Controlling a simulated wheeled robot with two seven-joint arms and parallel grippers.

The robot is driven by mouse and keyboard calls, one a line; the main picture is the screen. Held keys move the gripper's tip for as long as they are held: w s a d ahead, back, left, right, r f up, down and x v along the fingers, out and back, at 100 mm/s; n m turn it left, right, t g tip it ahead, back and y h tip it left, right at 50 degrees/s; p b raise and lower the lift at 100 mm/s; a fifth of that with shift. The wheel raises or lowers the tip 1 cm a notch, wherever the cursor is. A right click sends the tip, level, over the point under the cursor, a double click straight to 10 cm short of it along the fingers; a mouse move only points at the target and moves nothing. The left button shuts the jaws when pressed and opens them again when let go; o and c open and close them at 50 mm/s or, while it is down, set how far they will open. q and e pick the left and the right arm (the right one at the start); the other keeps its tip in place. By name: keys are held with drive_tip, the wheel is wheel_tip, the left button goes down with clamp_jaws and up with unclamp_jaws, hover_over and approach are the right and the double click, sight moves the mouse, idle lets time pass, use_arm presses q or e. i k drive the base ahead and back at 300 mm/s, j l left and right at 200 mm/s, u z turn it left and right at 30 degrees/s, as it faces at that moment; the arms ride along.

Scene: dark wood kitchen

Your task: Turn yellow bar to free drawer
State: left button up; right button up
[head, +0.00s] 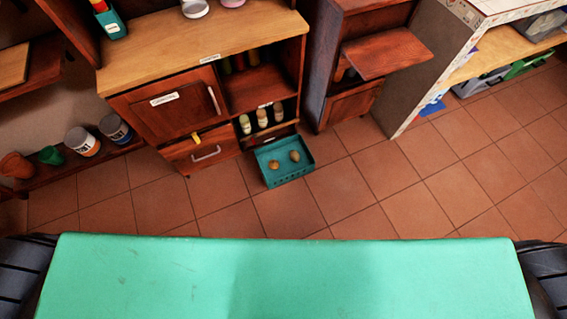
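The yellow bar (196,138) is small and sits at the top edge of the drawer (190,156), at the lower left of the wooden cabinet. It appears to overlap the seam between the drawer front and the cabinet door (168,103) above. The drawer has a pale handle (206,153) and looks shut. Neither of my grippers is in view. Only dark parts of me show at the lower left and lower right edges, far from the cabinet.
A green table or panel (290,285) fills the near foreground. Cans (82,141) stand on a low shelf at left. Floor (400,190) at right is clear.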

sight(195, 136)
drive_tip(key=i+j+u, duration=0.1)
drive_tip(key=j, duration=0.3)
drive_tip(key=i+j, duration=0.15)
drive_tip(key=j, duration=0.25)
drive_tip(key=i+j+u, duration=0.15)
drive_tip(key=j, duration=0.2)
drive_tip(key=i+j, duration=0.15)
drive_tip(key=j, duration=0.25)
drive_tip(key=u, duration=0.05)
